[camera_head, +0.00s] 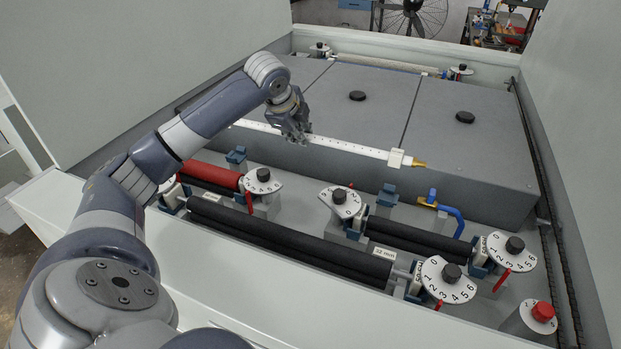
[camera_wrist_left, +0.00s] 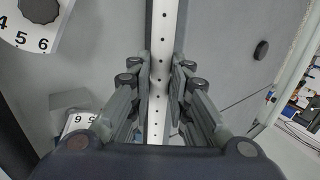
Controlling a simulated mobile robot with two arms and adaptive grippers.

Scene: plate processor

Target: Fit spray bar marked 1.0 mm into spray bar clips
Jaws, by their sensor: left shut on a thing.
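A long white spray bar (camera_head: 350,147) with a row of small holes and a brass tip at its right end is in the head view. A white tag (camera_head: 397,158) sits near that end; its marking is too small to read. My left gripper (camera_head: 297,136) is shut around the bar near its middle; the bar also runs between the fingers in the left wrist view (camera_wrist_left: 162,60). Two blue clips, a left one (camera_head: 237,157) and a right one (camera_head: 388,193), stand in front of and below the bar, and both look empty. My right gripper is out of view.
Grey covers (camera_head: 470,140) with black knobs lie behind the bar. A blue hose with a brass fitting (camera_head: 447,210) is at right. Black rollers (camera_head: 290,245), a red roller (camera_head: 210,175) and numbered dials (camera_head: 447,279) fill the front. Tall pale walls flank the machine.

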